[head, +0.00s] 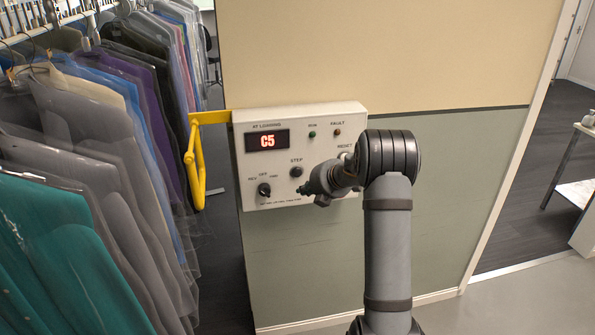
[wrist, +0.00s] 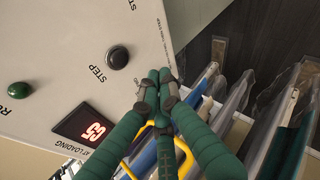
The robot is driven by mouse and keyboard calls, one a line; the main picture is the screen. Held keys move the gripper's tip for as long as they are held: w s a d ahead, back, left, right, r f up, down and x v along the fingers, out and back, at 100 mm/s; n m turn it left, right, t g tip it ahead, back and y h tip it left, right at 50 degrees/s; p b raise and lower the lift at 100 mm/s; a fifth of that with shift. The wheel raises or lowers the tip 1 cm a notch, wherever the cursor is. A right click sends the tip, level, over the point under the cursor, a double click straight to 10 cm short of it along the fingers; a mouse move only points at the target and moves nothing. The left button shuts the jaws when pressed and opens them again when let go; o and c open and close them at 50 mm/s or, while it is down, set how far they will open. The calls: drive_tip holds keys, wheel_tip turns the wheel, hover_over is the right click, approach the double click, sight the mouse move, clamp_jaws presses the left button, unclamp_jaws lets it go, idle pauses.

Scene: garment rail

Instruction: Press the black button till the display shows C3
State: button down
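The black STEP button (head: 296,172) sits on the white control panel (head: 220,198) below the display. The display (head: 267,141) shows C5 in red. In the wrist view the black button (wrist: 118,57) and the display (wrist: 85,125) appear turned round. My gripper (head: 304,190) is in front of the panel, just below and right of the black button. In the wrist view my gripper's fingertips (wrist: 159,90) are together with nothing between them, to one side of the button. I see no contact with the button.
A black rotary knob (head: 264,189) is at the panel's lower left. RESET (head: 345,155) is partly hidden by my arm. A yellow bar (head: 196,160) juts out left of the panel. Bagged garments (head: 120,150) hang on the left. A green round part (wrist: 18,88) shows in the wrist view.

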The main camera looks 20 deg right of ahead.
sight(297, 172)
drive_tip(key=shift+w+d+p, duration=0.2)
drive_tip(key=shift+w+p, duration=0.6)
drive_tip(key=shift+w, duration=0.15)
drive_tip(key=shift+w+d+p, duration=0.25)
drive_tip(key=shift+w+p, duration=0.55)
drive_tip(key=shift+w, duration=0.2)
drive_tip(key=shift+w+d+p, duration=0.2)
drive_tip(key=shift+w+p, duration=0.6)
drive_tip(key=shift+w, duration=0.15)
drive_tip(key=shift+w+r+p, duration=0.1)
drive_tip(key=shift+w+p, duration=0.15)
drive_tip(key=shift+p, duration=0.3)
drive_tip(key=shift+w+d, duration=0.1)
drive_tip(key=shift+w, duration=0.05)
